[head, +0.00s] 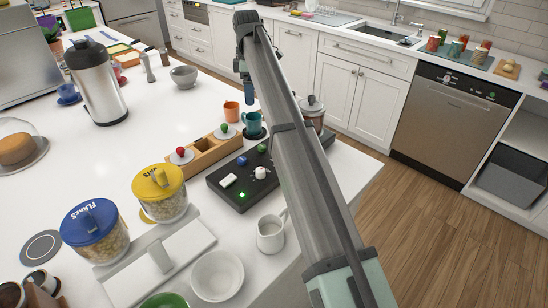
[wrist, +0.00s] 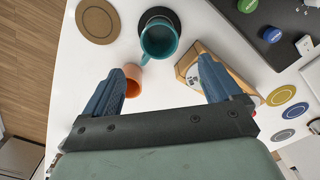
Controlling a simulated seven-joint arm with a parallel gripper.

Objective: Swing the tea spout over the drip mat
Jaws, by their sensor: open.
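No tea spout can be made out for certain in either view. A round dark mat (wrist: 176,14) lies under a teal mug (wrist: 160,38); I cannot tell if it is the drip mat. The mug also shows in the head view (head: 252,122). My gripper (wrist: 170,84) is open and empty, its two blue fingers spread above the white counter. An orange cup (wrist: 133,84) shows beside the left finger, and a wooden caddy (wrist: 190,68) beside the right one. In the head view my gripper (head: 245,80) is small, above and behind the cups.
A black panel with knobs and a lit green light (head: 218,190) lies right of the caddy. A lidded pot (head: 312,103) is partly behind my arm. A steel airpot (head: 97,85), lidded jars (head: 158,190) and a white jug (head: 271,236) stand around. The counter's back middle is mostly clear.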

